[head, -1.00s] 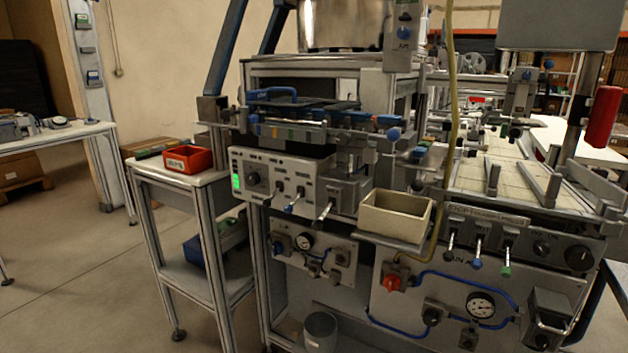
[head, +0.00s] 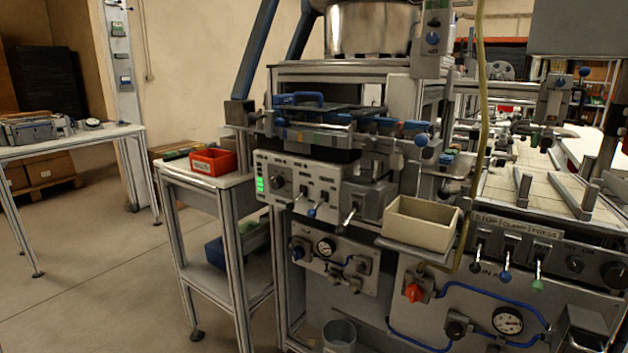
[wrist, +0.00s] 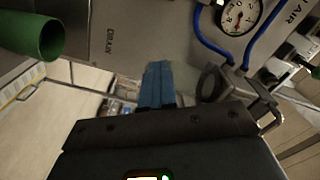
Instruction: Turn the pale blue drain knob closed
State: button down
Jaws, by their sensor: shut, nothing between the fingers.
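My gripper (wrist: 157,72) shows in the wrist view as two blue fingers pressed together, with nothing between them, above its dark body. Its tips point toward a grey panel (wrist: 140,22). A dark label that seems to read DRAIN (wrist: 108,40) is on this panel, up and left of the fingertips. I cannot make out a pale blue knob in either view; the fingers may hide it. My gripper does not show in the head view.
In the wrist view, a green cylinder (wrist: 38,36) is at upper left, and a gauge (wrist: 240,16) with blue tubing is at upper right. The head view shows a beige bin (head: 422,222), a red valve knob (head: 413,292) and a small side table (head: 205,178). Open floor lies at left.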

jog(key=shift+w+d+f+b, duration=0.1)
jog(key=shift+d+f+b, duration=0.45)
jog(key=shift+d, duration=0.15)
jog(key=shift+a+f+b, duration=0.1)
jog(key=shift+f+b, duration=0.1)
jog(key=shift+b, duration=0.15)
jog(key=shift+a+p+v, duration=0.25)
jog(key=shift+p+v, duration=1.25)
jog(key=shift+v, duration=1.45)
jog(key=shift+w+f, duration=0.1)
jog(key=shift+w, duration=0.1)
